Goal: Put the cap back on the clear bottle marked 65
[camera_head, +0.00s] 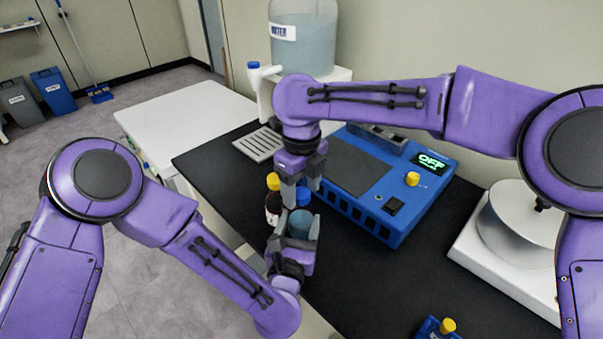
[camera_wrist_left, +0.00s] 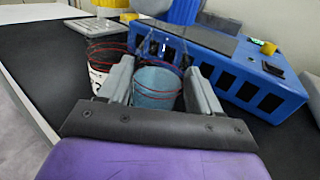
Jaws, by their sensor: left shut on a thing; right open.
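A clear bottle (camera_head: 299,226) with bluish contents stands upright between the fingers of my left gripper (camera_head: 292,244), which is shut on it. The wrist view shows the bottle (camera_wrist_left: 156,85) between both fingers; no marking 65 is readable. A blue cap (camera_head: 303,197) is at the top of the bottle, between the fingers of my right gripper (camera_head: 303,187), which is open and comes from above. The cap also shows in the wrist view (camera_wrist_left: 184,12). I cannot tell whether it is seated on the bottle's neck.
A blue device (camera_head: 375,185) with a display reading OFF is behind to the right. A drip tray (camera_head: 261,144) and large water container (camera_head: 302,40) are at the back.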

